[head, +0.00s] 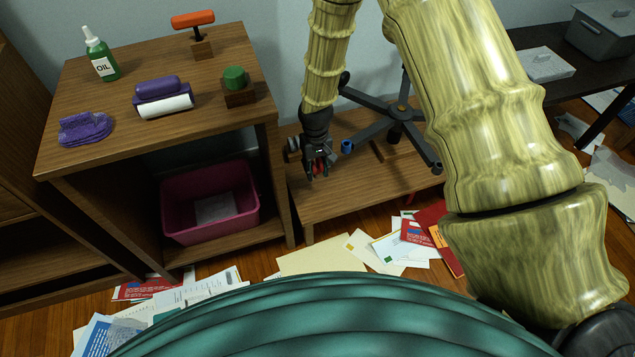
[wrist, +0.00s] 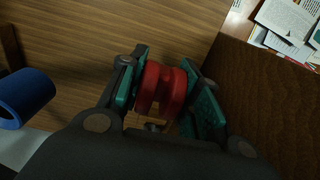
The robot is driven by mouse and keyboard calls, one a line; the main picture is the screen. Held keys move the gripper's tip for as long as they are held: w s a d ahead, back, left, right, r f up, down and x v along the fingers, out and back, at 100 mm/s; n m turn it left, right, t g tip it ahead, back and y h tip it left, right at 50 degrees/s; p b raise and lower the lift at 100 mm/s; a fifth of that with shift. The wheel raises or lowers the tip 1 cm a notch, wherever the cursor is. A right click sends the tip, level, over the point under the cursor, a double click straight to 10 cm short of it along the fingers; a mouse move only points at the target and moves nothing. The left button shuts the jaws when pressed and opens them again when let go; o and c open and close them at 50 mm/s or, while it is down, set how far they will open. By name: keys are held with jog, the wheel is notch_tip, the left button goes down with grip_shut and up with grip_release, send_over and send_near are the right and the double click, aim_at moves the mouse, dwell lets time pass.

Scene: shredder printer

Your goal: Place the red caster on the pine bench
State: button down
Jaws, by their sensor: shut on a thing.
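The red caster (wrist: 163,90) is a grooved red wheel held between the teal finger pads of my gripper (wrist: 170,92) in the wrist view. In the head view my gripper (head: 318,166) points down over the left part of the pine bench (head: 355,185), close to the cabinet's right side. Only a little of the red caster (head: 315,168) shows there, between the dark fingers. Wood grain of the bench (wrist: 80,45) fills the background behind the caster in the wrist view. I cannot tell whether the caster touches the bench.
A black star-shaped chair base (head: 403,112) lies on the bench, with a blue caster (head: 347,146) near my gripper. The cabinet (head: 150,120) on the left carries an oil bottle (head: 101,55) and other items. Papers (head: 330,255) cover the floor in front.

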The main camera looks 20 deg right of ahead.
aim_at(316, 161)
jog(key=shift+f+b, duration=0.7)
jog(key=shift+f, duration=2.3)
jog(key=shift+f, duration=0.1)
jog(key=c, duration=1)
grip_release()
jog(key=shift+c, duration=0.2)
notch_tip(316, 161, up, 12)
jog(key=p, duration=0.3)
jog(key=shift+p, duration=0.3)
jog(key=s+f, duration=0.6)
jog(key=s, duration=0.2)
jog(key=s+f, duration=0.5)
jog(key=s, duration=0.4)
jog(key=s+d+f, duration=0.1)
jog(key=s+d, duration=0.1)
jog(key=s, duration=0.7)
jog(key=s+d+f, duration=0.1)
jog(key=s+f, duration=0.1)
jog(key=s, duration=0.8)
jog(key=shift+s+d+m, duration=0.25)
jog(key=shift+d+m, duration=0.15)
